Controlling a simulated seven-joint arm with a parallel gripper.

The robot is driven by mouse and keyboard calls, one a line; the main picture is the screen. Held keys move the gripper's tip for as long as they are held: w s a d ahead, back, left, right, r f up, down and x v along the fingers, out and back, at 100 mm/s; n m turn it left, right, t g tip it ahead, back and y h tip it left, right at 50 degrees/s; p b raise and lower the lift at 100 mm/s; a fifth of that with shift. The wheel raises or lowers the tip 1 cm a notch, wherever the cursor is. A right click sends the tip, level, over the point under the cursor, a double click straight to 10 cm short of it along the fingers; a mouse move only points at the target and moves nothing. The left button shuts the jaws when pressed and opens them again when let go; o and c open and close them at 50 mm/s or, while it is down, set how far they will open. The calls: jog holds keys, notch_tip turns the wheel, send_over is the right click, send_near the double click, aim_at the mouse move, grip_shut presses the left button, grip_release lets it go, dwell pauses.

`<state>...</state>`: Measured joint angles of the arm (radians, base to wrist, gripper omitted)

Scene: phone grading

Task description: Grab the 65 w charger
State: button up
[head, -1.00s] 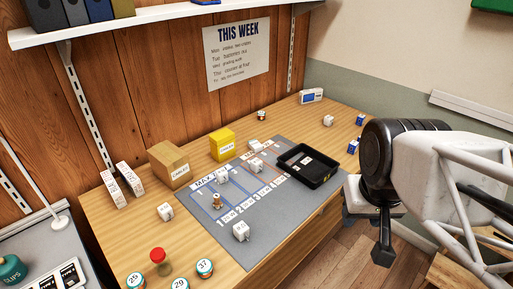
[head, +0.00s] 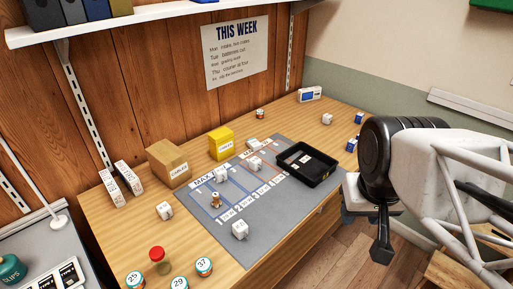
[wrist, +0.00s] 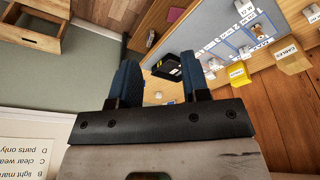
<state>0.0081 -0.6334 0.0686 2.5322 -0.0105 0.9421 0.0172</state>
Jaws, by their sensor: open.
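Several small white charger blocks are on the wooden desk and its grey mat. One white block (head: 240,229) is at the mat's near end, one (head: 221,174) and another (head: 255,163) are farther up the mat. A white block (head: 165,210) is on bare wood left of the mat, and one (head: 327,118) is at the far right. Their wattage markings are too small to read, so I cannot tell which is the 65 W charger. My gripper (wrist: 160,74) is open and empty, its two blue-grey fingers apart in the wrist view. It is off the desk's right side, away from the blocks.
A black tray (head: 306,180) lies on the grey mat (head: 271,213). A cardboard box (head: 167,163) and yellow box (head: 221,144) stand behind it. Blue boxes (head: 352,145) are near the right edge.

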dwell(0.4)
jog(key=o, duration=0.6)
jog(key=shift+c, duration=0.2)
jog(key=m+t+y, duration=0.3)
jog(key=m+y, duration=0.9)
jog(key=m, duration=0.7)
send_over(258, 161)
jog(key=s+d, duration=0.2)
jog(key=s, duration=1.1)
notch_tip(258, 161, down, 17)
jog(key=w+f+m+t, duration=0.1)
jog(key=w+f+m, duration=0.1)
jog(key=w+f, duration=0.1)
jog(key=w+d+f+m+t+h, duration=0.1)
jog(key=w+f+m, duration=0.2)
jog(key=f, duration=0.1)
jog(key=w+d+f+m+t+h, duration=0.1)
jog(key=w+f+m+t, duration=0.1)
jog(key=w+f, duration=0.1)
jog(key=shift+w+f+m, duration=0.1)
jog(key=shift+f+m, duration=0.3)
jog(key=shift+f, duration=0.35)
